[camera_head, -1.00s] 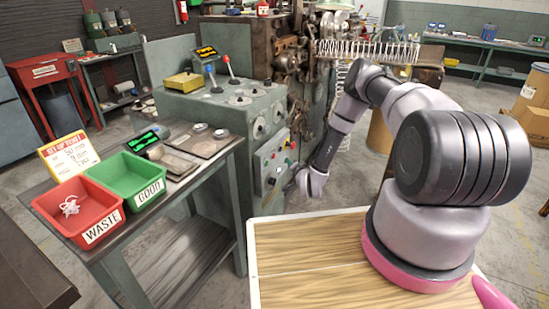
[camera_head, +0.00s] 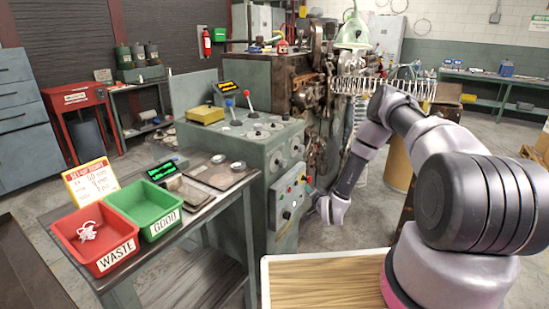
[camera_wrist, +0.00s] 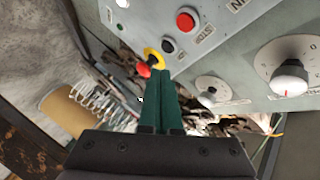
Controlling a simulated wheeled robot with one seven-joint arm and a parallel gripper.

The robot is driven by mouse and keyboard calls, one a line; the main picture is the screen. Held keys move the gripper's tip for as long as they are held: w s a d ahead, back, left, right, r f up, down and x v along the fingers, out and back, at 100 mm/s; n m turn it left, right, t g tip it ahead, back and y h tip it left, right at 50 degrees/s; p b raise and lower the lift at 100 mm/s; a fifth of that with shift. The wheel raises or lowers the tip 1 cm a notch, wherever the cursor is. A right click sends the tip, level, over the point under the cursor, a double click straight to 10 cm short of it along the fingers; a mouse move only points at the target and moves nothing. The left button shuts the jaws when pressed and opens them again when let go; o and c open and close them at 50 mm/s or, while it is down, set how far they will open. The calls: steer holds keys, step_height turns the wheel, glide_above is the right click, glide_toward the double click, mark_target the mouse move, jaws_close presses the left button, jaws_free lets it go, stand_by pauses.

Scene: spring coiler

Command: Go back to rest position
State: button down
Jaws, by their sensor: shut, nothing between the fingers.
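My gripper (camera_head: 314,194) hangs low in front of the coiling machine's control panel (camera_head: 284,212) in the head view. In the wrist view its two green fingers (camera_wrist: 161,76) are pressed together with nothing between them. Their tips appear beside a red button with a yellow collar (camera_wrist: 152,60) on the grey panel; I cannot tell whether they touch. My arm is bent, reaching out and then down to the panel. The coiler machine (camera_head: 285,72) stands behind it, with a long spring (camera_head: 375,86) across its right side.
A tan drum (camera_head: 398,172) stands behind my arm.

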steer(key=w+d+r+n+g, duration=0.1)
steer(key=w+d+r, duration=0.15)
steer(key=r, duration=0.75)
steer(key=w+d+r+n+g, duration=0.1)
steer(key=w+r, duration=0.2)
steer(key=r, duration=0.6)
steer(key=s+d+r+n+g+h, duration=0.1)
steer(key=s+r, duration=0.2)
steer(key=r, duration=0.7)
steer(key=s+d+r+n+g+h, duration=0.1)
steer(key=s+r, duration=0.3)
steer(key=r, duration=0.5)
steer(key=s+r+g, duration=0.2)
steer(key=s+r, duration=1.1)
steer(key=s, duration=0.3)
steer(key=s+r, duration=0.2)
steer(key=s, duration=0.9)
steer(key=s+a+r+n+g+y, duration=0.1)
steer(key=s+r, duration=0.1)
steer(key=s, duration=0.9)
steer(key=shift+s+a+r+g, duration=0.15)
steer(key=shift+s+r+g, duration=0.05)
steer(key=shift+r+g, duration=0.1)
